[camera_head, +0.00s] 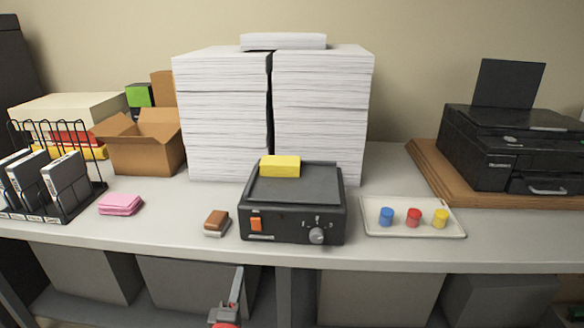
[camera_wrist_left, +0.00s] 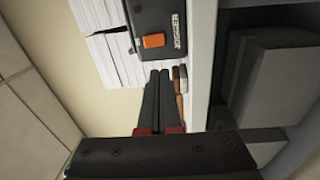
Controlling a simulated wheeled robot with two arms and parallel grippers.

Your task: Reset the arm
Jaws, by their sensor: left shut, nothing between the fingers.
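My left gripper (camera_head: 237,290) shows at the bottom of the head view, in front of and below the table's front edge. It is shut and empty. In the left wrist view, its dark fingers (camera_wrist_left: 157,95) lie together, pointing toward the black jogger machine (camera_wrist_left: 160,25). In the head view, the jogger (camera_head: 291,205) stands on the table with an orange switch, a knob and a yellow block (camera_head: 280,166) on its top. A brown and white block (camera_head: 216,222) lies left of the jogger, apart from the gripper. My right gripper is not in view.
The grey table (camera_head: 160,228) holds tall paper stacks (camera_head: 222,115), an open cardboard box (camera_head: 147,148), pink notes (camera_head: 120,204), a wire rack (camera_head: 95,175) and a tray (camera_head: 412,231) with three coloured pots. A black printer (camera_head: 500,150) stands at right. Grey bins (camera_head: 380,297) sit below the table.

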